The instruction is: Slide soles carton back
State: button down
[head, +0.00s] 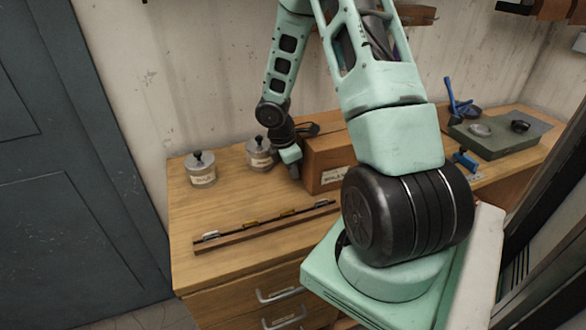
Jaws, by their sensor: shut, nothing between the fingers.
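The soles carton (326,153) is a brown box with a pale label on its front face. It stands on the wooden workbench (225,220), near the back. My arm hides its right part. My gripper (294,174) is shut and empty, pointing down at the carton's left side, close to its front left corner. I cannot tell whether the fingers touch the carton.
Two lidded metal jars (201,170) (260,155) stand left of the carton. A dark rail with several clips (265,228) lies in front. A green-grey board (500,143) with small items and a blue clamp (465,160) lie to the right.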

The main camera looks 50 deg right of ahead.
jog(key=s+d+p, duration=0.3)
jog(key=s+d, duration=0.1)
jog(key=d, duration=0.3)
jog(key=s+d+p, duration=0.4)
jog(key=s+d, duration=0.1)
jog(key=d, duration=0.3)
jog(key=s+d+p, duration=0.4)
jog(key=d, duration=0.3)
jog(key=shift+s+d+r, duration=0.25)
jog(key=shift+s+d, duration=0.1)
jog(key=shift+s+d+f, duration=0.2)
jog(key=shift+s+d, duration=0.1)
jog(key=shift+d, duration=0.15)
